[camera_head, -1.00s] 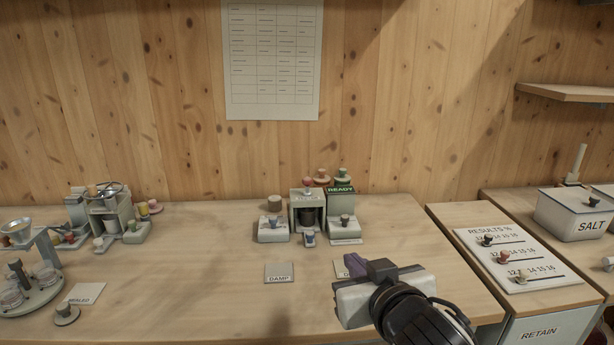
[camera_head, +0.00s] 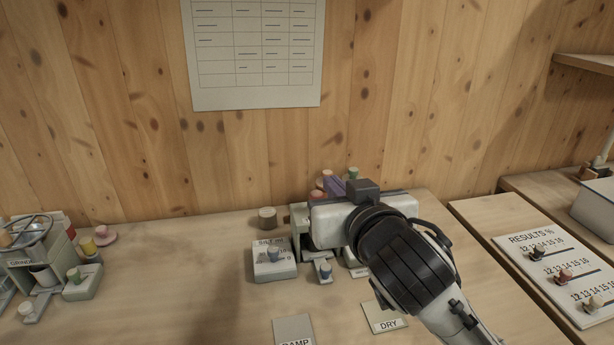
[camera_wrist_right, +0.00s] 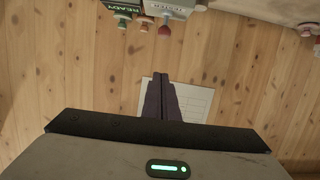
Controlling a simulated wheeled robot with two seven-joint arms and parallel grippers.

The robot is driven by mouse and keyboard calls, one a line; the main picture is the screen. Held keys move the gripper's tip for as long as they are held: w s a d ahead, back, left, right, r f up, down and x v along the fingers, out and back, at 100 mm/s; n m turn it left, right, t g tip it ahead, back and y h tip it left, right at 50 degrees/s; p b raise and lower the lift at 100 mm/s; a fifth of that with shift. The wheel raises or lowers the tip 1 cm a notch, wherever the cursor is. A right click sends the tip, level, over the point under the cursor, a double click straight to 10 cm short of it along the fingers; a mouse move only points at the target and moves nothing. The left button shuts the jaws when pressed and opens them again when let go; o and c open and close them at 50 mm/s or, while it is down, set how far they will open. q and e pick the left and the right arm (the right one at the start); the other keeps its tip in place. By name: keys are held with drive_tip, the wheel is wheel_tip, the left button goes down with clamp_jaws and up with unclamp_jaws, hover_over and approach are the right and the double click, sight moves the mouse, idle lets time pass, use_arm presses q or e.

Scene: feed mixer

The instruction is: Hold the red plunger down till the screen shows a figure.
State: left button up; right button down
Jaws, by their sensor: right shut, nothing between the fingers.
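The red plunger (camera_wrist_right: 165,29) stands out from the top of the grey-green tester (camera_wrist_right: 168,9), which appears upside down at the top edge of the right wrist view. In the head view, my right gripper (camera_head: 334,186) is in front of the tester (camera_head: 299,214) and hides most of it, with only a bit of the plunger (camera_head: 316,195) showing. The gripper's purple fingers are shut and empty. In the wrist view, their tips (camera_wrist_right: 160,77) are apart from the plunger. The dark green screen (camera_wrist_right: 121,12) reads READY; the head view hides it. My left gripper is out of view.
DAMP (camera_head: 293,328) and DRY (camera_head: 385,318) cards lie in front. The grinder (camera_head: 40,265) is at the left, the results board (camera_head: 555,265) at the right.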

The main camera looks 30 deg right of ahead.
hover_over(321, 190)
drive_tip(key=s+a, duration=0.2)
drive_tip(key=s, duration=0.1)
wheel_tip(321, 190, down, 2)
drive_tip(key=f, duration=0.2)
drive_tip(key=shift+w+d+f+p, duration=0.2)
drive_tip(key=shift+d+f+p, duration=0.05)
drive_tip(key=shift+f+p, duration=0.1)
drive_tip(key=shift+f, duration=0.8)
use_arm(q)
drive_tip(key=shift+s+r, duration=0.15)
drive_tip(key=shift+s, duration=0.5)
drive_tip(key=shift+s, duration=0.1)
